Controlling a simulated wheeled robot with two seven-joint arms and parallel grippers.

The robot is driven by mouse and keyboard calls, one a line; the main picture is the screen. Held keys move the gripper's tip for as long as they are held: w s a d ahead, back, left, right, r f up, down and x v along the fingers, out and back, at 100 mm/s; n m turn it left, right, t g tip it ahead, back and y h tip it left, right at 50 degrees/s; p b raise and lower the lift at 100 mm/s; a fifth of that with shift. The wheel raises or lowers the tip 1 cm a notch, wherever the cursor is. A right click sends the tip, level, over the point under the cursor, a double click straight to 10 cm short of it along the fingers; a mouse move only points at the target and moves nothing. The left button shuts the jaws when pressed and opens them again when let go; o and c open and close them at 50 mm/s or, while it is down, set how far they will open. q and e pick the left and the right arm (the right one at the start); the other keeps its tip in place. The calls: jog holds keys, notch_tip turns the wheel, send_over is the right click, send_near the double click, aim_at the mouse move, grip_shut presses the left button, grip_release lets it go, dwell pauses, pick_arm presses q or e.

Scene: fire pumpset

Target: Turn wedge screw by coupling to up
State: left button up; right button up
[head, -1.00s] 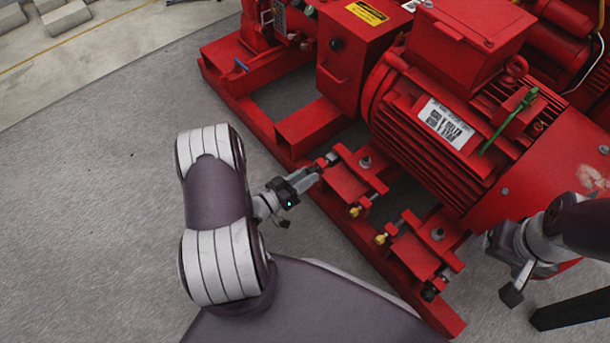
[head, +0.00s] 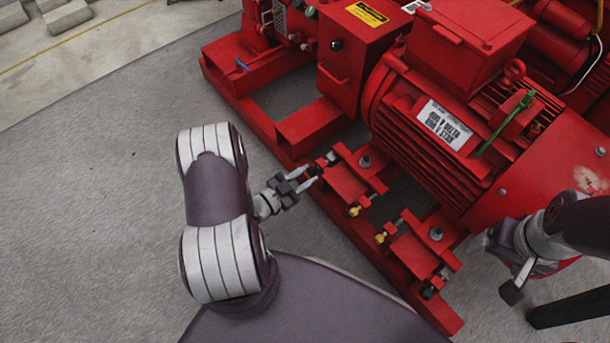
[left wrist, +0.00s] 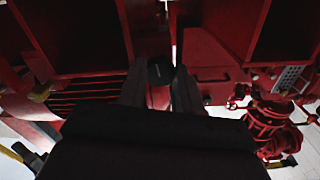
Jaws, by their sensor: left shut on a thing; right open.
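The wedge screw by the coupling (head: 313,170) has a small dark head at the near, left end of a red motor mount (head: 347,182). My left gripper (head: 309,177) reaches it from the left and is shut on it, its fingers on either side of the head. In the left wrist view the dark round screw head (left wrist: 160,70) shows between the fingers; the wrist's dark body hides much below. My right gripper (head: 514,284) is open and empty at the lower right, beside the red motor (head: 440,120).
Brass-tipped screws (head: 355,211) and a second red mount (head: 420,250) with another dark screw head (head: 428,293) sit along the red base rail (head: 370,245). A red box (head: 350,55) stands beyond the motor's end. Grey floor (head: 90,200) at the left is clear.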

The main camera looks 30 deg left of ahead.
dwell(0.5)
pick_arm(q)
jog(key=o, duration=1)
jog(key=shift+o, duration=0.2)
jog(key=shift+s+a, duration=0.15)
jog(key=shift+s, duration=0.15)
jog(key=p+v, duration=0.3)
jog(key=v, duration=0.9)
